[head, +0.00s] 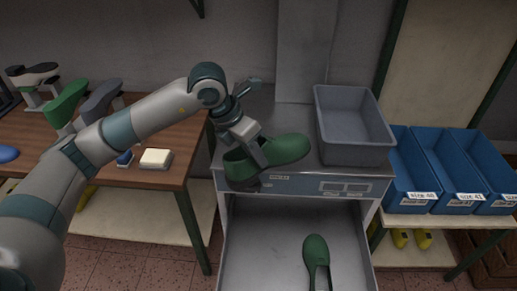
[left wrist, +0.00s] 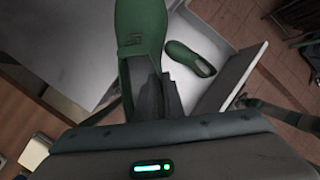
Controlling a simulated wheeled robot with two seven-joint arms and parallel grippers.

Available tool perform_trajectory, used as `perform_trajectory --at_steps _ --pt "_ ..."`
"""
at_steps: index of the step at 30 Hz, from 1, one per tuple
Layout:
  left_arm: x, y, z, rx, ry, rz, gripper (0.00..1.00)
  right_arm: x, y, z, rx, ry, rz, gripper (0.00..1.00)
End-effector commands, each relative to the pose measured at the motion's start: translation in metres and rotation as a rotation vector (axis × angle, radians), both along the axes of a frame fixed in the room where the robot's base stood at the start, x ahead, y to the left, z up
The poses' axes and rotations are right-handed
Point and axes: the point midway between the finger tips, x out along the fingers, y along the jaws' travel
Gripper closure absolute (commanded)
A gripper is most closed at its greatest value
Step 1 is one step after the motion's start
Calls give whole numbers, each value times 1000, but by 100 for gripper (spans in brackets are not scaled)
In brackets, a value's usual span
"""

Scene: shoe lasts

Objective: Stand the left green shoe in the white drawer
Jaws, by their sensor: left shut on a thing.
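A green shoe (head: 285,150) is held by my left gripper (head: 258,160) above the front edge of the drawer cabinet, toe pointing right in the head view. It also shows large in the left wrist view (left wrist: 140,45), with the dark fingers at its opening. The open white drawer (head: 265,235) is pulled out below the shoe. Another green shoe (head: 316,252) lies in the drawer, right of its middle; it also shows in the left wrist view (left wrist: 189,58). My right gripper is in neither view.
A grey bin (head: 350,150) stands on the cabinet top at the right. Blue size-labelled bins (head: 412,195) sit on a rack further right. A wooden table (head: 190,145) at the left carries shoes on stands and a white block (head: 156,158). The drawer's left half is clear.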

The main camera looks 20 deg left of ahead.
Motion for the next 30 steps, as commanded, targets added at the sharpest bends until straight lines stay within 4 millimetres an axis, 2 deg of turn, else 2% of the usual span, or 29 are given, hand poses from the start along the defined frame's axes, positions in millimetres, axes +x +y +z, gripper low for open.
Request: perform_trajectory --at_steps 17,30 --pt "-45 0 -25 -2 1 -965 100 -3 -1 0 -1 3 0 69" --pt "-91 6 -36 2 2 -1892 100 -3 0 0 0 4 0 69"
